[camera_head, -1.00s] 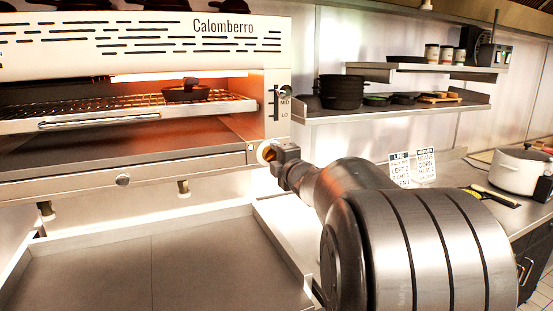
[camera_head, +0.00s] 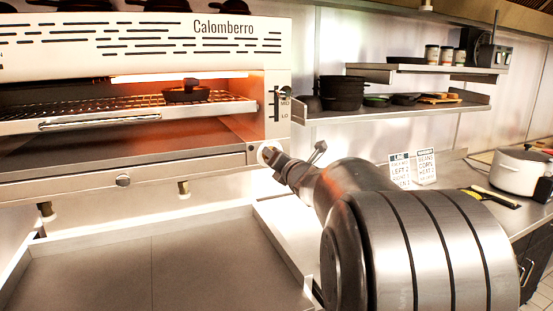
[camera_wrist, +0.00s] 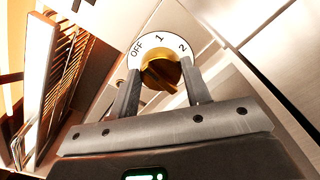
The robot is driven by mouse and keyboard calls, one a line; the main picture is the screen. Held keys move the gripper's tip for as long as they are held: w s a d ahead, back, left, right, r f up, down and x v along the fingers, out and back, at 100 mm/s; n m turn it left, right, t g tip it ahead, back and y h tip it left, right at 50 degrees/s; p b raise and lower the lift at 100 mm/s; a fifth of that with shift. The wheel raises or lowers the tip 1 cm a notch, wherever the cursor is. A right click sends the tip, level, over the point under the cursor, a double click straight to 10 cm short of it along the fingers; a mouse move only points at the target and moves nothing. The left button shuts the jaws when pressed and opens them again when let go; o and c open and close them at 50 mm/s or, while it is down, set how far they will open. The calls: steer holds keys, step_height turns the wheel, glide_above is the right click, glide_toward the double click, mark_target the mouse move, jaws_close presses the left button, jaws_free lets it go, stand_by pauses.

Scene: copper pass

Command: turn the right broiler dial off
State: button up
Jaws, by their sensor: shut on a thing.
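The right broiler dial is a brass knob (camera_wrist: 160,68) on a white round plate marked OFF, 1 and 2 in the wrist view. My gripper (camera_wrist: 161,76) has one finger on each side of the knob and is shut on it. I cannot tell for certain which mark the knob points to. In the head view the dial's pale plate (camera_head: 265,151) shows at the lower right corner of the broiler (camera_head: 225,48), and my gripper (camera_head: 274,158) covers most of the knob.
A small dark pan (camera_head: 186,92) stands on the rack under the glowing element. A shelf (camera_head: 400,110) with dark cookware is to the right. Below the broiler is a bare metal counter (camera_head: 150,270).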

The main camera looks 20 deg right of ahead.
steer(key=shift+a+f+n, duration=0.1)
steer(key=shift+n, duration=0.6)
steer(key=o, duration=1)
steer(key=s, duration=1)
steer(key=shift+s, duration=0.4)
